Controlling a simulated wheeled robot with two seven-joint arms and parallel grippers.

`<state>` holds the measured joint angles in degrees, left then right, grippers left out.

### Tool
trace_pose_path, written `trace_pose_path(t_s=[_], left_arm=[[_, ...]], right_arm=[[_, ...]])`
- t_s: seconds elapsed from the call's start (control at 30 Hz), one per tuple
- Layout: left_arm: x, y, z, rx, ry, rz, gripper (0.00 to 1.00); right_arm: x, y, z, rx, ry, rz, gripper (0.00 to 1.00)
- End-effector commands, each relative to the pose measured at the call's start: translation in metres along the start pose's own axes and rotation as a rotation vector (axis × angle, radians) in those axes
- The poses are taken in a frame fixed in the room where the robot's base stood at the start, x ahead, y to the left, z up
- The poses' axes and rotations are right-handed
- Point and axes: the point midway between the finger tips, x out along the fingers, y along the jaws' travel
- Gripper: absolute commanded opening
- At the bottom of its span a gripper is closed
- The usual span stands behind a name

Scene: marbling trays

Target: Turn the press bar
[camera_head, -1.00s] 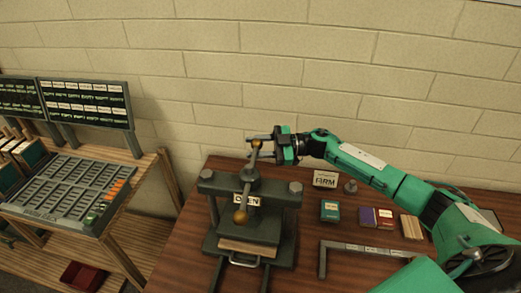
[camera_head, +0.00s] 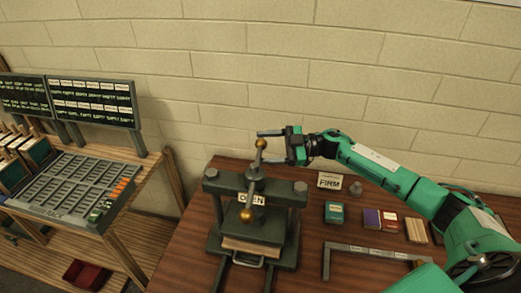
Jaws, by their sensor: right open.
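The press (camera_head: 289,222) is a dark metal frame on the brown table, with a label reading "OPEN" on its crosspiece. Its press bar (camera_head: 254,178) crosses the top screw and has a brass ball at each end. One ball is at the far end, the other at the near end in front of the label. A pale block lies in the press above a front handle. My right gripper (camera_head: 270,146) comes in from the right at the bar's far end. Its fingers are open, with the far ball close to them; I cannot tell whether they touch. My left gripper is not in view.
A sign reading "FIRM" (camera_head: 330,181), a small grey knob (camera_head: 355,187), a teal book (camera_head: 334,212) and other small books stand right of the press. An angled grey bracket (camera_head: 326,262) lies in front. A slotted rack (camera_head: 75,190) and display boards (camera_head: 92,103) are at the left.

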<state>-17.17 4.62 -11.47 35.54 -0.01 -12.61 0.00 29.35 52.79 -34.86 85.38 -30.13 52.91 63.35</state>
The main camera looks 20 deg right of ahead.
Motion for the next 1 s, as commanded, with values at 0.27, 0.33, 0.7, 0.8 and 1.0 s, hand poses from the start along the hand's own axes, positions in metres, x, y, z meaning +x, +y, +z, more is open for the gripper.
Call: trace_pose_path(t_s=[0.27, 0.33, 0.7, 0.8, 1.0], left_arm=[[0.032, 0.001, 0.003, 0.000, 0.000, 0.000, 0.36], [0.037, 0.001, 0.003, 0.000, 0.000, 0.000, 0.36], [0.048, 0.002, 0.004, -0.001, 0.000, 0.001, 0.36], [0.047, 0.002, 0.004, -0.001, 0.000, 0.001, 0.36], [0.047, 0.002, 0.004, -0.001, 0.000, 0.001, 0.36]], right_arm=[[-0.065, -0.004, 0.005, -0.001, -0.005, -0.001, 0.67], [-0.079, -0.004, 0.004, -0.001, -0.004, -0.001, 0.67], [-0.114, -0.003, -0.001, 0.000, 0.002, -0.003, 0.67], [-0.114, -0.003, -0.002, 0.000, 0.002, -0.003, 0.67], [-0.114, -0.003, -0.002, 0.000, 0.002, -0.003, 0.67]])
